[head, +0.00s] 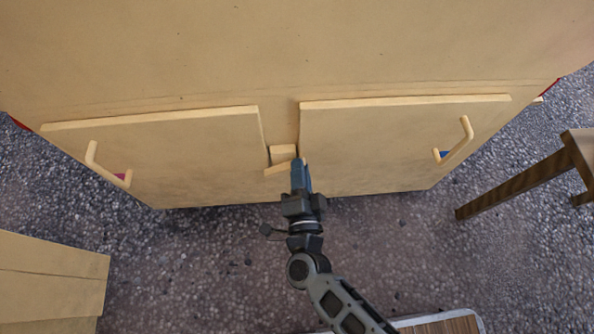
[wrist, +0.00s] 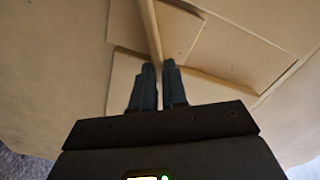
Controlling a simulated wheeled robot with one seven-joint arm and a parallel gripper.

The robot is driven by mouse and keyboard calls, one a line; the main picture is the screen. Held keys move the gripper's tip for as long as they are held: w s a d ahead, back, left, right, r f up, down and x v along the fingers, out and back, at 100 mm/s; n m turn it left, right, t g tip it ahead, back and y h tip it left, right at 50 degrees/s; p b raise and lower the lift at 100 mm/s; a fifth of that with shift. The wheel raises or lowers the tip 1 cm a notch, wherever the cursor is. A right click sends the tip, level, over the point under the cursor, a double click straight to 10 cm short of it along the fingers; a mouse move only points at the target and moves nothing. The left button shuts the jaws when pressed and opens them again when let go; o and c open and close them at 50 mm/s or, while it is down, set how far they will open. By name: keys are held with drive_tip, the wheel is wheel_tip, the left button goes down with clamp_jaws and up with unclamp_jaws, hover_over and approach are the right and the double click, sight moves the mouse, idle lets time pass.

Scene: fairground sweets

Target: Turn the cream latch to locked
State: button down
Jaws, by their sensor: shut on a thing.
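The cream latch (head: 278,168) sits in the gap between two cream cabinet doors. It shows as a slim bar, tilted slightly with its right end higher, below a small cream block (head: 283,151). My gripper (head: 299,164) is at the bar's right end, its dark blue fingers shut on it. In the wrist view a thin cream bar (wrist: 152,32) runs down to between the two fingertips of my gripper (wrist: 160,68). The fingers hide the gripped end of the latch. I cannot read any locked or unlocked mark.
The left door (head: 195,150) and right door (head: 390,145) each have a bent cream handle, with a pink patch by the left handle and a blue one by the right. A wooden stool (head: 525,180) stands at right, a cream box (head: 50,275) at lower left. Grey gravel between is clear.

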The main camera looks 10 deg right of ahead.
drive_tip(key=shift+d+f+m+b, duration=0.1)
drive_tip(key=shift+f+m+b, duration=0.25)
drive_tip(key=shift+m+b, duration=0.45)
drive_tip(key=shift+d+f+m+b, duration=0.1)
drive_tip(key=shift+f+m+b, duration=0.3)
drive_tip(key=shift+m, duration=0.75)
drive_tip(key=shift+d+f+m+b, duration=0.1)
drive_tip(key=shift+f+m+b, duration=0.2)
drive_tip(key=shift+m+b, duration=0.5)
drive_tip(key=shift+m, duration=0.35)
drive_tip(key=c, duration=1.2)
unclamp_jaws()
drive_tip(key=shift+o, duration=0.2)
drive_tip(key=s+p, duration=0.2)
drive_tip(key=s, duration=0.6)
drive_tip(key=shift+a, duration=0.15)
